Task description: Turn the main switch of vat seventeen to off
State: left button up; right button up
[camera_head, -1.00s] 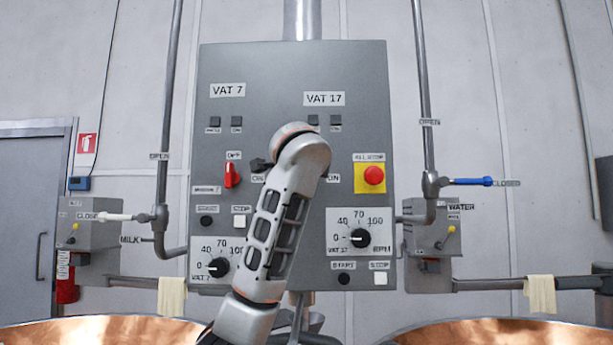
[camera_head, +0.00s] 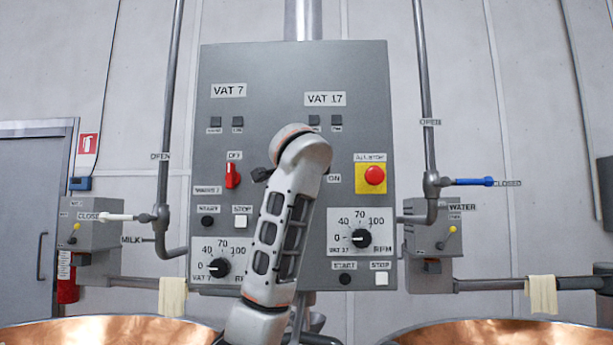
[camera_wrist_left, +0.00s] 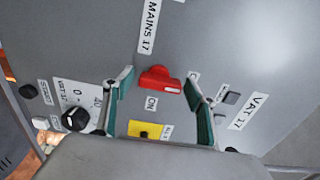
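The red main switch of vat seventeen (camera_wrist_left: 158,78) shows in the left wrist view, beside the "MAINS 17" label (camera_wrist_left: 149,22). Its handle lies nearly along the picture's width, its bright-marked end towards a label that my right-hand finger partly hides. The "ON" label (camera_wrist_left: 151,103) sits below it, off the handle's line. My left gripper (camera_wrist_left: 159,83) is open around the switch, one finger at each side, with no clear contact visible. In the head view my left arm hides this switch on the grey panel (camera_head: 290,70). My right gripper is not in view.
The vat seven switch (camera_head: 232,176) is at the left of the panel. A red emergency button (camera_head: 374,175) on yellow is close at the right. Below are the vat 17 dial (camera_head: 361,238) and stop button (camera_head: 381,279). Copper vats (camera_head: 110,330) stand in front.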

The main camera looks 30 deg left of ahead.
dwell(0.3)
pick_arm(q)
jog(key=v, duration=1.2)
jog(key=shift+s, duration=0.1)
